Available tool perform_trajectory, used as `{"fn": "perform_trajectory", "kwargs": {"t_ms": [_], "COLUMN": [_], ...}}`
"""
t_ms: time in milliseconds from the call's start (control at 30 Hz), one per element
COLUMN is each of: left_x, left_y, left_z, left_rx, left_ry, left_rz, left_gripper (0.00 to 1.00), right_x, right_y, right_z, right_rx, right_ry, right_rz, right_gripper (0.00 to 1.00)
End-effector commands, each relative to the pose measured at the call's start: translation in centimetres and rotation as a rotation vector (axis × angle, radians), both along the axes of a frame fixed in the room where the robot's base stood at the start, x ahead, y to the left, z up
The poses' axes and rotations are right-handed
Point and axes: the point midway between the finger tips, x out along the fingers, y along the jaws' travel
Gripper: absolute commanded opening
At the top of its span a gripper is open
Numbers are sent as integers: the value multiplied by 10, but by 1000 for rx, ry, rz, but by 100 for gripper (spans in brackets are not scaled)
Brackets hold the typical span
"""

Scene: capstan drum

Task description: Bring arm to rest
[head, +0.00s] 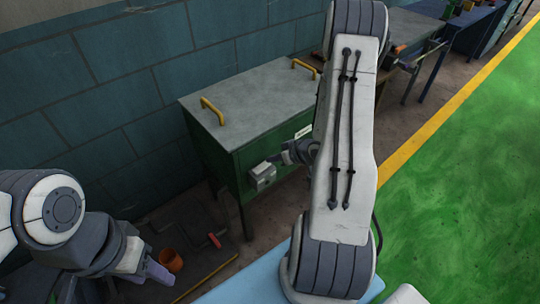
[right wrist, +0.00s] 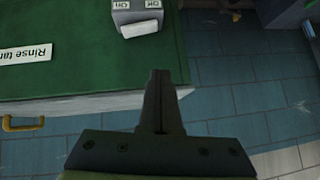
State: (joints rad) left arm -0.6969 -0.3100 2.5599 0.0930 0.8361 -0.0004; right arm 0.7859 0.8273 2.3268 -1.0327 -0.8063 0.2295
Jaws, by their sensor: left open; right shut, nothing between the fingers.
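My right arm crosses the middle of the head view. Its gripper (head: 287,157), partly hidden behind my own arm link, is beside the front of the green cabinet (head: 227,165). In the right wrist view the right gripper (right wrist: 160,74) is shut and empty, its fingers together. A grey switch box (head: 262,177) with a white rocker is on the cabinet front. The switch box (right wrist: 137,12) also shows past the fingertips in the wrist view, labelled On and Off, apart from them. My left gripper (head: 160,272) is open and empty at the lower left.
The cabinet has a grey lid with yellow handles (head: 212,110) and a Rinse tank label (right wrist: 27,54). An orange cup (head: 171,260) is at the lower left. A blue block wall (head: 100,90) stands behind. A green floor area (head: 460,190) lies open at the right.

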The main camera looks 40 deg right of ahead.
Motion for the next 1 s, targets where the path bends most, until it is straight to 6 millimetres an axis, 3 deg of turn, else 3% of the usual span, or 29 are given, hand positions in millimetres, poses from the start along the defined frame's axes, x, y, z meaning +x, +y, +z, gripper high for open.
{"fn": "perform_trajectory", "kwargs": {"t_ms": [267, 467, 633, 767, 867, 1000], "left_x": [0, 0, 0, 0, 0, 0], "left_y": [0, 0, 0, 0, 0, 0], "left_z": [0, 6, 15, 21, 26, 32], "left_rx": [0, 0, 0, 0, 0, 0], "left_ry": [0, 0, 0, 0, 0, 0], "left_rz": [0, 0, 0, 0, 0, 0], "left_gripper": [50, 50, 50, 50, 50, 50], "right_x": [1, 19, 29, 11, -19, -85], "right_y": [1, 25, 84, 141, 188, 248], "right_z": [1, 27, 81, 124, 154, 191], "right_rx": [-3, -122, -296, -376, -404, -403], "right_ry": [2, 76, 196, 280, 345, 445], "right_rz": [2, 63, 137, 191, 248, 357], "right_gripper": [0, 0, 0, 0, 0, 0]}}
